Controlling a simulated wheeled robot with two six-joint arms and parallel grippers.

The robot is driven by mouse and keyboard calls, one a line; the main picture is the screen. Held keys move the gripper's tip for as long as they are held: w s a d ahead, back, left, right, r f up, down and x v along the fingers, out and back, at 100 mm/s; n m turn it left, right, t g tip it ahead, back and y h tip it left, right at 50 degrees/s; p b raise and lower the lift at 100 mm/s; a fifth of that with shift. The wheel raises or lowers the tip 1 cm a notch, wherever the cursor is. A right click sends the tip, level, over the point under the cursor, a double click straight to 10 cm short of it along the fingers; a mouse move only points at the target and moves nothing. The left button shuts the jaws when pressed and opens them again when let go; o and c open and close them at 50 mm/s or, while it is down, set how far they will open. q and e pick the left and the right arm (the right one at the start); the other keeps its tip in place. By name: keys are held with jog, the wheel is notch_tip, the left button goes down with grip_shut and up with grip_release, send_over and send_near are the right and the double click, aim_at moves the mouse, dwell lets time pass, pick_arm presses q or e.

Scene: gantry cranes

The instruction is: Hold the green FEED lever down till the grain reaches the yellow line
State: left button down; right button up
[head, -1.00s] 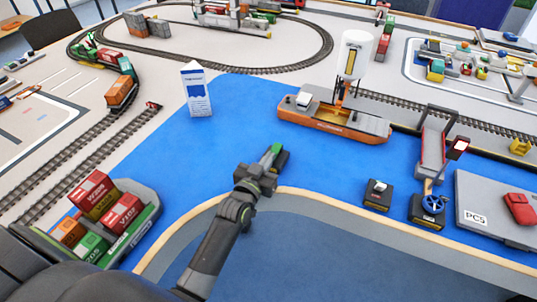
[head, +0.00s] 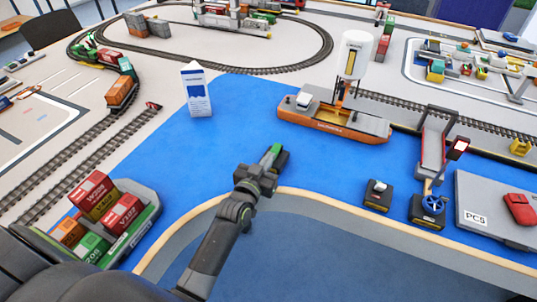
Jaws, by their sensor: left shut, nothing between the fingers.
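The green FEED lever (head: 275,150) stands on a small dark base (head: 284,160) near the front edge of the blue area. My left gripper (head: 267,168) is shut, with its tips right at the near side of the lever; the gripper partly hides the base, and I cannot tell whether it touches or presses the lever. A white silo (head: 357,45) with a window strip (head: 350,63) stands over an orange and grey barge (head: 320,125). Yellowish grain (head: 335,115) shows in the barge's hold. I cannot make out the yellow line. My right gripper is not in view.
A container ship (head: 140,235) lies at lower left. A white-and-blue sign (head: 196,90) stands at the blue area's left. A small dark switch box (head: 378,193), a blue handwheel (head: 433,205) and a grey case (head: 490,210) are at right. Blue surface around the lever is clear.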

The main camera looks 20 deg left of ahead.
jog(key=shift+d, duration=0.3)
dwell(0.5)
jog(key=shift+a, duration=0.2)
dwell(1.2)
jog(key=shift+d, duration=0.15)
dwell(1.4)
